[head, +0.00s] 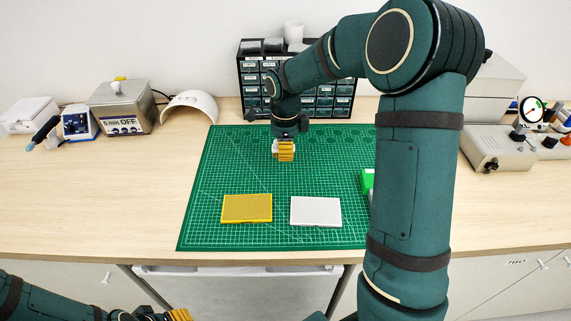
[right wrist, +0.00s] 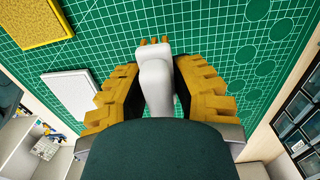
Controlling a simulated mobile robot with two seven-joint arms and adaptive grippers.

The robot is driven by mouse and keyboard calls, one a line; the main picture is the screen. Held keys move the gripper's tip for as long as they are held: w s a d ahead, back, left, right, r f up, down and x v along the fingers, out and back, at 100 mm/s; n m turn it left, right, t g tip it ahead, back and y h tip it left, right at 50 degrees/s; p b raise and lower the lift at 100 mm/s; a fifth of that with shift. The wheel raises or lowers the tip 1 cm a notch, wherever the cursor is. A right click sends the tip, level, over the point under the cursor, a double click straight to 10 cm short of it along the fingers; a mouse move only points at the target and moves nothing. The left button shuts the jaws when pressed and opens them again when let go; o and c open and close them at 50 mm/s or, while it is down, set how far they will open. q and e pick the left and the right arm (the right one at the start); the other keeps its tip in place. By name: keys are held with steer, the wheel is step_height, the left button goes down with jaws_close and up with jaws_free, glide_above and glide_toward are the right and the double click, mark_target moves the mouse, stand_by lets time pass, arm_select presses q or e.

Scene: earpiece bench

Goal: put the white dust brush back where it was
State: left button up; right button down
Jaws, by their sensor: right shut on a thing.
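The white dust brush (right wrist: 157,85) is between the yellow fingers of my right gripper (right wrist: 160,88) in the right wrist view. The gripper is shut on the brush. I cannot tell whether the brush touches the mat. My left gripper (head: 178,315) shows only partly at the bottom edge of the head view, away from the mat.
On the green mat (head: 225,165) lie a yellow tray (head: 246,208) and a white tray (head: 316,211). A green item (head: 367,181) is partly behind my right arm. Dark drawer cabinets (head: 255,85) stand behind the mat. Faint circles mark the mat's back edge. The mat's left part is clear.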

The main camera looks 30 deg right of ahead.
mark_target(286, 168)
step_height(286, 168, down, 5)
steer(key=shift+r+b, duration=0.1)
steer(key=shift+b, duration=0.45)
steer(key=shift+f, duration=0.2)
steer(key=c, duration=0.9)
jaws_free()
steer(key=shift+o, duration=0.2)
steer(key=shift+r, duration=0.1)
steer(key=shift+r, duration=0.2)
step_height(286, 168, up, 12)
steer(key=p, duration=0.2)
steer(key=shift+p, duration=0.35)
